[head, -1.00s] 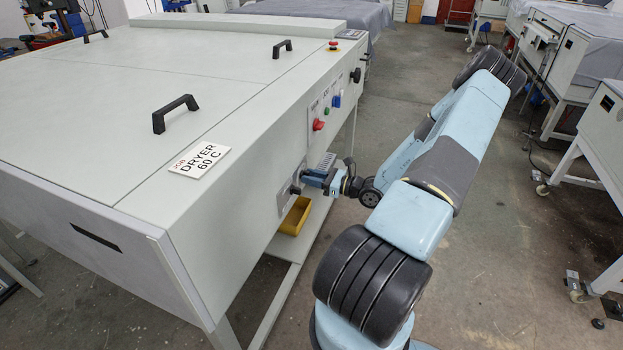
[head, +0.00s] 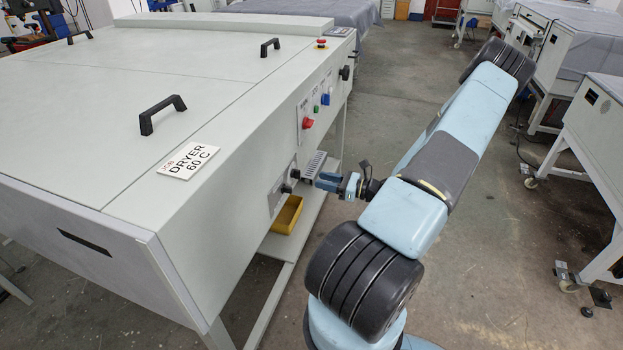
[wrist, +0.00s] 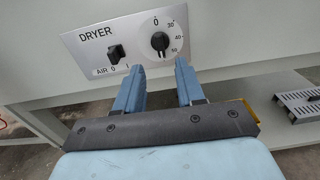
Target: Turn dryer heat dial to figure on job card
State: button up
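The job card (head: 188,160) lies on top of the dryer and reads "DRYER 60 C". The dryer panel (wrist: 92,50) is on the side face below the card. Its round black heat dial (wrist: 160,42) has 0, 30, 40 and 50 readable around it; I cannot read its setting surely. The black AIR switch (wrist: 116,53) is to its left. In the head view the dial (head: 294,173) is small. My gripper (wrist: 159,63) is open and empty, its two blue fingers pointing at the panel below the dial. In the head view my gripper (head: 321,181) stands apart from the panel.
A yellow bin (head: 288,215) sits under the dryer panel, with a grey slotted tray (head: 315,165) beyond it. A red switch (head: 307,123) and a blue one (head: 325,99) are farther along the side. The floor to the right is clear up to other tables.

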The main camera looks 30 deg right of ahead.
jog(key=v, duration=0.5)
jog(key=shift+s+d, duration=0.25)
jog(key=shift+s, duration=0.05)
jog(key=s+a+r+n+g+h, duration=0.1)
jog(key=a+r+n+g+h, duration=0.2)
jog(key=a+r+n+g, duration=1.4)
jog(key=s+a+r+n+t+h, duration=0.4)
jog(key=s+a+r+n, duration=0.1)
jog(key=r, duration=0.6)
jog(key=s+a+r+n+t+h, duration=0.4)
jog(key=s+r, duration=0.4)
jog(key=r, duration=0.3)
jog(key=shift+s+a+r+n, duration=0.3)
jog(key=shift+a+n, duration=0.4)
jog(key=shift+n, duration=0.6)
